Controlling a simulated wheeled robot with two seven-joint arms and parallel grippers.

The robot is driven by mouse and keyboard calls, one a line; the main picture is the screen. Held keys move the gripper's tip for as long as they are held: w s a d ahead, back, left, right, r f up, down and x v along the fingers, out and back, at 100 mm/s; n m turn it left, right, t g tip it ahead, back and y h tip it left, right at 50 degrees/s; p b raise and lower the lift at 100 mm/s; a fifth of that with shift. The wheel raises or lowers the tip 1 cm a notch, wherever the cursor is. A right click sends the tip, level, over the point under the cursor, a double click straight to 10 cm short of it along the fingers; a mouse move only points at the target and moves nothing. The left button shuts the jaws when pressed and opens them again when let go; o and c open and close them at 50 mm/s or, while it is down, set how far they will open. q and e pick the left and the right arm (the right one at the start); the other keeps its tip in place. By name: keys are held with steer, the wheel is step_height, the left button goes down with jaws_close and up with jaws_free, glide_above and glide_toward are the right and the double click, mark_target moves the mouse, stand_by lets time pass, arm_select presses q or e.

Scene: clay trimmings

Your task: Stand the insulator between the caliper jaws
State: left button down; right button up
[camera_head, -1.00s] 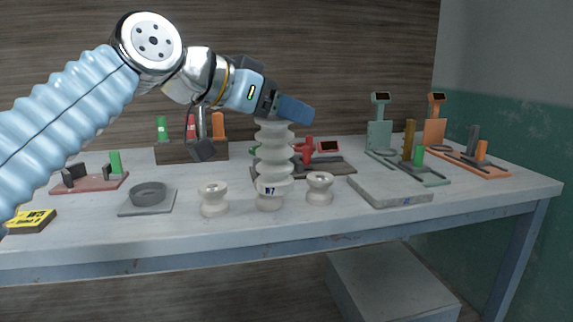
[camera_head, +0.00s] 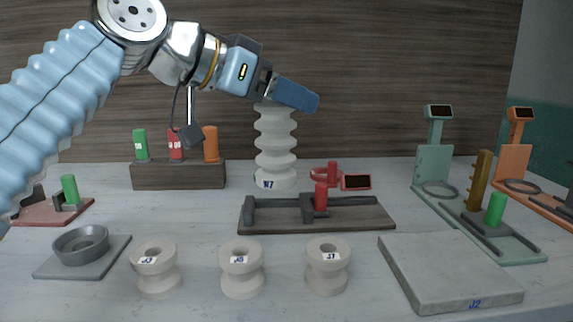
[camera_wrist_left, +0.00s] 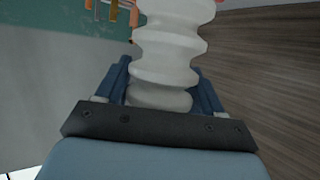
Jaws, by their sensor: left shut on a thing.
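My left gripper (camera_head: 291,95) is shut on the top of a tall white ribbed insulator (camera_head: 275,148). The insulator hangs upright, with a small label near its base. In the left wrist view the insulator (camera_wrist_left: 168,50) sits between the blue fingers (camera_wrist_left: 160,88). A caliper with a dark base (camera_head: 350,217) lies in front of and below it in the picture. It has a grey upright jaw (camera_head: 250,211) at left and a grey jaw with a red handle (camera_head: 321,196) near the middle. I cannot tell whether the insulator's base touches anything. My right gripper is not in view.
Three short spool insulators (camera_head: 242,268) stand in front. A grey slab (camera_head: 450,274) lies front right. A rack of coloured cylinders (camera_head: 178,175) stands back left, a ring dish (camera_head: 82,245) front left. Green (camera_head: 434,165) and orange (camera_head: 515,160) gauge stands are at right.

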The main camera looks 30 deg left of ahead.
arm_select(q)
steer(key=w+a+f+b, duration=0.2)
steer(key=w+a+f, duration=0.1)
steer(key=w+f, duration=0.4)
step_height(320, 180, down, 3)
steer(key=shift+a+f+b, duration=0.15)
steer(key=shift+a+b, duration=0.15)
steer(key=shift+a, duration=0.1)
steer(key=shift+c, duration=0.7)
jaws_free()
steer(key=shift+f, duration=0.1)
steer(key=v, duration=1.2)
